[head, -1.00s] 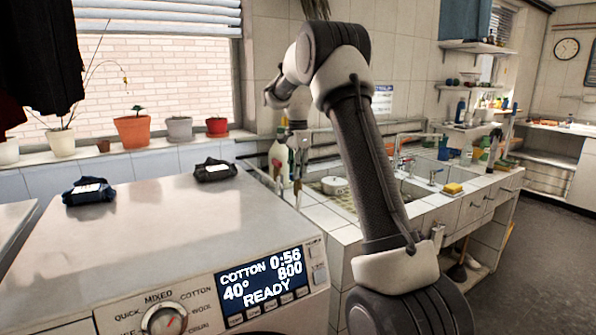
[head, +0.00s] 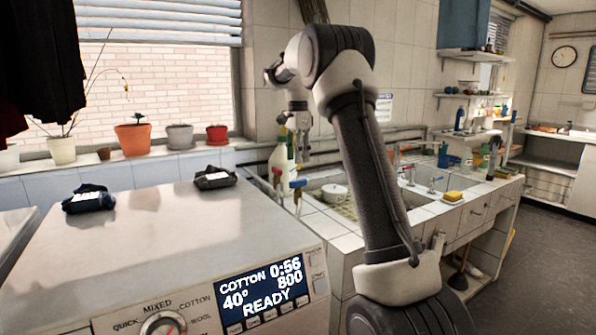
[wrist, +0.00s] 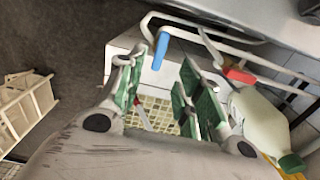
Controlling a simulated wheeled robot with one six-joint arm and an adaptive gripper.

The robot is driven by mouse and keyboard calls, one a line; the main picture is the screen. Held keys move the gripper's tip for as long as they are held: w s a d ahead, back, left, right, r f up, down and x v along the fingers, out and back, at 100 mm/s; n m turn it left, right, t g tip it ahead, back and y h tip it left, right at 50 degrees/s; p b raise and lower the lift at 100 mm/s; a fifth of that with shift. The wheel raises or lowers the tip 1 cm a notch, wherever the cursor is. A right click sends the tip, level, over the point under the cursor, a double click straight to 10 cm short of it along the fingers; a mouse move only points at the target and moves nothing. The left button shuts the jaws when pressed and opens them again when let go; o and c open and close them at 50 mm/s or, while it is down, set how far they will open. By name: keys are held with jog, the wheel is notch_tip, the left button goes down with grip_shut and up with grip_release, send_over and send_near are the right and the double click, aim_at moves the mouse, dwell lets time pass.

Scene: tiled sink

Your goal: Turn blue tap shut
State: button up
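The blue tap handle (head: 298,184) sits on a tap at the near left of the sink, just right of a red tap handle (head: 277,172). In the wrist view the blue handle (wrist: 161,50) lies near the top, just beyond the gap between the fingertips, and the red handle (wrist: 238,76) is to its right. My gripper (head: 302,152) is above the blue handle, apart from it. In the wrist view my gripper (wrist: 162,80) is open and empty, with green pads on its fingers.
A pale bottle (head: 281,158) stands behind the taps; it is right of the fingers in the wrist view (wrist: 262,118). A white pot (head: 334,192) sits in the sink. The washing machine (head: 150,230) fills the front left, with two dark bundles on top.

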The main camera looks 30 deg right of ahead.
notch_tip(320, 180, up, 4)
jog(key=shift+f, duration=0.15)
dwell(0.5)
